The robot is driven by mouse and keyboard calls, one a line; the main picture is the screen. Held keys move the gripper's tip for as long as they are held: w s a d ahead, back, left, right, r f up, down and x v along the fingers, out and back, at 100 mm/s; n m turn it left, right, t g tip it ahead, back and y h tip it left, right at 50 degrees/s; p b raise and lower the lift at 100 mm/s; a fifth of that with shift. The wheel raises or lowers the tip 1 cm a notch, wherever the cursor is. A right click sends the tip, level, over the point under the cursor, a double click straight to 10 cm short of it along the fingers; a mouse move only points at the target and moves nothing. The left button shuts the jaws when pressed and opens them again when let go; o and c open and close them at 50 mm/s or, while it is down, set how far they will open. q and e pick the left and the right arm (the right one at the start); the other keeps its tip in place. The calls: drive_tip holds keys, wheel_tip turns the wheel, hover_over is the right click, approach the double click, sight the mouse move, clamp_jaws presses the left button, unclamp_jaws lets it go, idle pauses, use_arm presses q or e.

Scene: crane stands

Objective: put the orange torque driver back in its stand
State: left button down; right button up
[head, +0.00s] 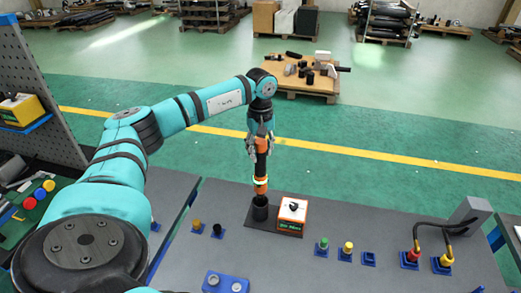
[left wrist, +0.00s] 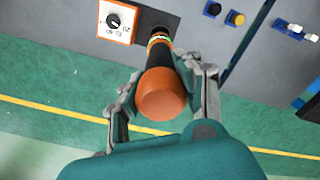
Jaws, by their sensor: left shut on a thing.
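The orange torque driver (head: 261,172) is upright in my left gripper (head: 258,143), with a black grip and a yellow-green band near its lower end. Its stand, a black cup (head: 260,209) on a dark base plate, is directly below it on the grey bench. The driver's lower end meets the cup's mouth in the head view; I cannot tell how far inside it is. My right gripper is not in view.
A white-faced orange box with a black knob (head: 292,211) stands just right of the cup. Coloured buttons (head: 347,248) and two plugs with black cables (head: 441,262) are farther right. Small blue sockets (head: 217,231) are at the left. The bench between is clear.

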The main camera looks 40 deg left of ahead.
sight(261, 159)
use_arm(q)
drive_tip(key=shift+f+b, duration=3.2)
drive_tip(key=shift+f, duration=1.35)
drive_tip(key=c, duration=0.8)
unclamp_jaws()
drive_tip(key=shift+r, duration=0.1)
drive_tip(key=shift+s, duration=0.1)
drive_tip(key=shift+r+p, duration=1.75)
drive_tip(key=shift+r, duration=0.75)
wheel_tip(261, 159, up, 12)
drive_tip(key=shift+f, duration=0.1)
